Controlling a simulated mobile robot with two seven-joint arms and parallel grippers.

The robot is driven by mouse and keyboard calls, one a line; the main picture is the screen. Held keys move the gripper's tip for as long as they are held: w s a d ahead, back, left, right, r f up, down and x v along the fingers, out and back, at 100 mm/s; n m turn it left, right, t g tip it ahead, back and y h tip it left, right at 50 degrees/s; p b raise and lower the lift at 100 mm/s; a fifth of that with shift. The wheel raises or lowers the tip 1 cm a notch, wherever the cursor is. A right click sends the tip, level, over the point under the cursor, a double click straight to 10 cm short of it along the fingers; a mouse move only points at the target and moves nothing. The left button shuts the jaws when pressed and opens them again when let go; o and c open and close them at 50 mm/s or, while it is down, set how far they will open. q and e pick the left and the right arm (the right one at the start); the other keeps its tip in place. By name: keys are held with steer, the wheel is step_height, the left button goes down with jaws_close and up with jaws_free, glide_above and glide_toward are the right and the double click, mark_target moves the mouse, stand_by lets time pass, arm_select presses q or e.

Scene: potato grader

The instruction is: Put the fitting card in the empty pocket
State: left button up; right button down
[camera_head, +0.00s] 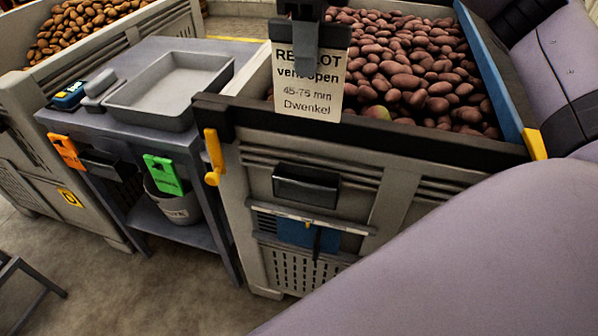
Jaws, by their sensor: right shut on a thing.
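My right gripper (311,48) is shut on a cream card (312,98) at the top middle. The card hangs upright, with printed lines including "45-75 mm" and "Dwenkel"; the gripper hides part of its top line. Behind it is a grey crate (262,210) full of dark red potatoes (415,62). On the crate's front wall is a black pocket (306,186) with no card showing in it. The card is above this pocket and apart from it, overlapping the crate's dark rim in the picture. My left gripper is not in view.
A grey table (215,62) at left carries a shallow tray (165,92) and a small scale-like device (72,92). Orange (66,152) and green (163,174) tags hang at its front. A bucket (178,203) stands below. My arm covers the lower right.

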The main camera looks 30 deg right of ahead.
mark_target(310, 82)
step_height(310, 82, down, 5)
steer(key=shift+s+r+b, duration=0.15)
steer(key=shift+r+b, duration=0.05)
steer(key=shift+b, duration=0.55)
step_height(310, 82, down, 9)
steer(key=shift+r+b, duration=0.1)
steer(key=shift+b, duration=0.55)
step_height(310, 82, down, 6)
steer(key=shift+r, duration=0.25)
steer(key=shift+f+b, duration=0.1)
steer(key=shift+b, duration=0.2)
steer(key=c, duration=1)
jaws_free()
